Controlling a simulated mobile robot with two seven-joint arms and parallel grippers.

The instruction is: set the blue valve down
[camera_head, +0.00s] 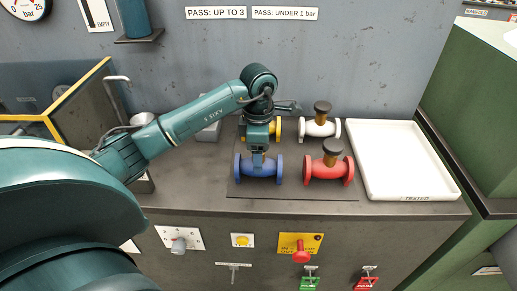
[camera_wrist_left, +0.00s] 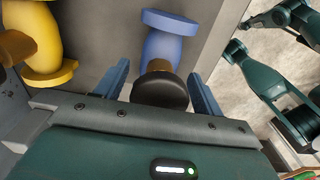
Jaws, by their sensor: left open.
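The blue valve (camera_head: 262,168) stands on the dark mat (camera_head: 300,192) at its front left. In the left wrist view its blue body (camera_wrist_left: 172,40) and black handwheel (camera_wrist_left: 160,91) show between my fingers. My left gripper (camera_head: 258,157) points down over the valve and hides part of it in the head view. Its two blue fingers stand apart, one on each side of the handwheel, in the left wrist view (camera_wrist_left: 159,72). I see a gap beside the handwheel, so the jaws are open. My right gripper does not show clearly in either view.
A yellow valve (camera_head: 277,128) stands behind the blue one, partly hidden by my arm. A white valve (camera_head: 319,127) and a red valve (camera_head: 328,170) stand to the right. A white tray (camera_head: 407,196) marked TESTED lies empty at the right. A wall is behind.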

